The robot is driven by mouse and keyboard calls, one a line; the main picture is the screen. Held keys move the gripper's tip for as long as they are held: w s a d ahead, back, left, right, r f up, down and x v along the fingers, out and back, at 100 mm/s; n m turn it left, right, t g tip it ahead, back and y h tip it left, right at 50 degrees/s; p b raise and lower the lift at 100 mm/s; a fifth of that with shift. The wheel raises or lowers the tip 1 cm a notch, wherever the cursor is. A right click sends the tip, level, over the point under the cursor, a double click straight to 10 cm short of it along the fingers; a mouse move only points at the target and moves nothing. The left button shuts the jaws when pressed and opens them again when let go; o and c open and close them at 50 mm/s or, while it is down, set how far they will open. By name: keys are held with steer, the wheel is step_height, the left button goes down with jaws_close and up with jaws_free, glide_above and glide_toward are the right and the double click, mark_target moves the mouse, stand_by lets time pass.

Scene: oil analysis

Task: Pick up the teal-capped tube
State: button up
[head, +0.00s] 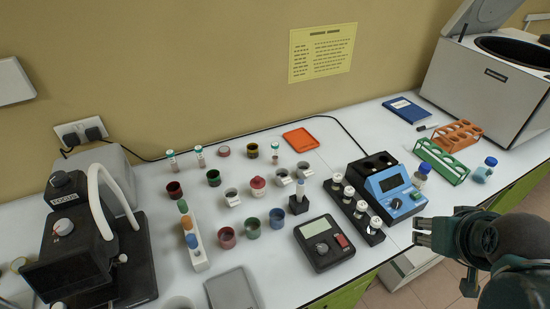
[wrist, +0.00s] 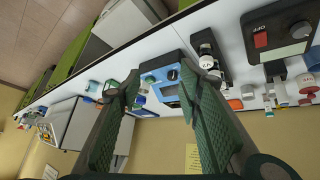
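Two small upright tubes with teal-looking caps stand at the back left of the white bench in the head view: one tube (head: 172,161) near the wall, the other tube (head: 200,157) just right of it. I cannot tell which one the task names. My gripper (head: 418,231) is at the right, by the bench's front edge, far from these tubes. In the wrist view my gripper (wrist: 160,82) has its fingers spread with nothing held between them. I cannot pick out the tubes there.
Several coloured cups (head: 253,229) crowd the middle. A tube strip (head: 199,262), a microscope (head: 85,255), a black meter (head: 323,246) and a blue device (head: 392,190) stand around them. Green (head: 443,163) and orange (head: 458,138) racks and a centrifuge (head: 488,85) are at right.

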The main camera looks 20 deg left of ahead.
steer(key=w+a+n+t+y+p, duration=0.1)
steer(key=w+a+n+t+p, duration=0.15)
steer(key=w+a+n, duration=1.55)
steer(key=n+t+y+p, duration=0.15)
steer(key=n+y, duration=0.35)
steer(key=n, duration=1.6)
glide_toward(275, 146)
steer(key=x, duration=0.3)
steer(key=shift+a+f+t, duration=0.15)
steer(key=shift+f+t, duration=0.05)
steer(key=shift+t, duration=0.3)
steer(key=shift+b+x, duration=0.3)
steer(key=shift+x, duration=0.95)
